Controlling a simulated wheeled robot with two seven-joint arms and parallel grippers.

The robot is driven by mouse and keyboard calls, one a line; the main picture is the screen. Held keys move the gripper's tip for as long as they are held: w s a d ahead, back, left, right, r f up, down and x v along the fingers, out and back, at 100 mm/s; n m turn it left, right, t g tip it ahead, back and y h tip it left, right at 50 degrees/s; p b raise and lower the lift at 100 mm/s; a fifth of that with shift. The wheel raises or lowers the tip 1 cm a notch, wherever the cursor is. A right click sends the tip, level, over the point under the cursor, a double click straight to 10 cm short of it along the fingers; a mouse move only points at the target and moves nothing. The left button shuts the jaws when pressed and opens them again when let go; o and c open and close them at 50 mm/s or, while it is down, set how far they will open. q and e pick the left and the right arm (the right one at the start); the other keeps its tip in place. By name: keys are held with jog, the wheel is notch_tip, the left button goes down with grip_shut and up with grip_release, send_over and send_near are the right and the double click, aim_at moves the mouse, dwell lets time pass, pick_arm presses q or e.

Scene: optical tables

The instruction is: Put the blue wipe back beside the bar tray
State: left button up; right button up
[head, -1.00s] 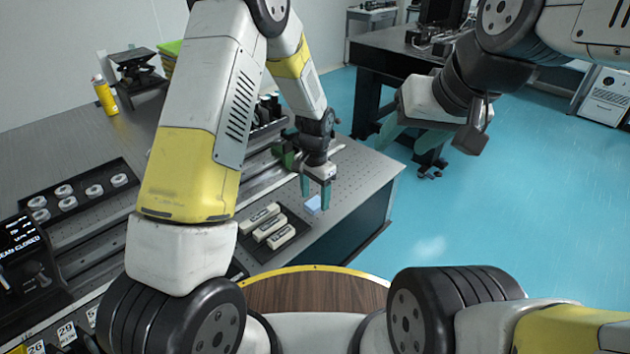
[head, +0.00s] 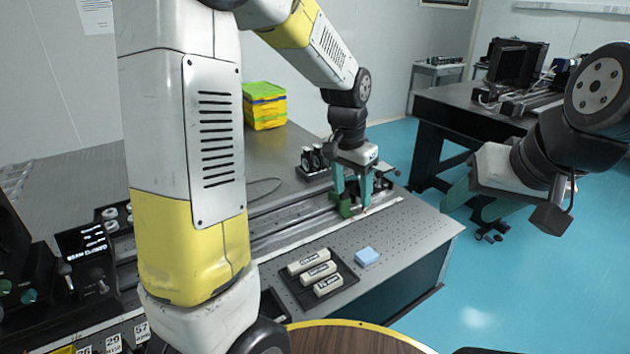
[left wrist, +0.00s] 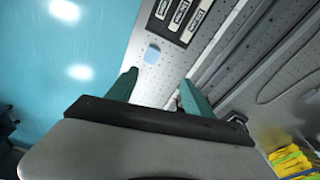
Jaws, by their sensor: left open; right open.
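The blue wipe (head: 367,256) lies flat on the perforated table top, just right of the bar tray (head: 349,277). It also shows in the left wrist view (left wrist: 152,54), beside the tray and apart from my fingers. The black bar tray holds several pale labelled bars (head: 318,273). My left gripper (head: 352,200) is open and empty over the rail area, behind the wipe and clear of it; its teal fingers (left wrist: 160,90) show in the wrist view. My right gripper (head: 468,205) is open and empty out over the floor, right of the table.
Black-mounted optics (head: 313,162) and a yellow-green stack (head: 264,105) stand farther back. Free table surface lies around the wipe.

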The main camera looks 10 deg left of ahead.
pick_arm(q)
jog(key=s+a+r+n+t, duration=0.1)
jog(key=s+a+r+n, duration=0.1)
jog(key=s, duration=0.4)
jog(key=s+a+r+n+t, duration=0.2)
jog(key=s+a+r, duration=0.2)
jog(key=s+r, duration=0.1)
jog(key=s+a+r+n+t+h, duration=0.1)
jog(key=s+a+r, duration=0.1)
jog(key=s+r, duration=0.2)
jog(key=s, duration=0.3)
jog(key=shift+a+n+t, duration=0.4)
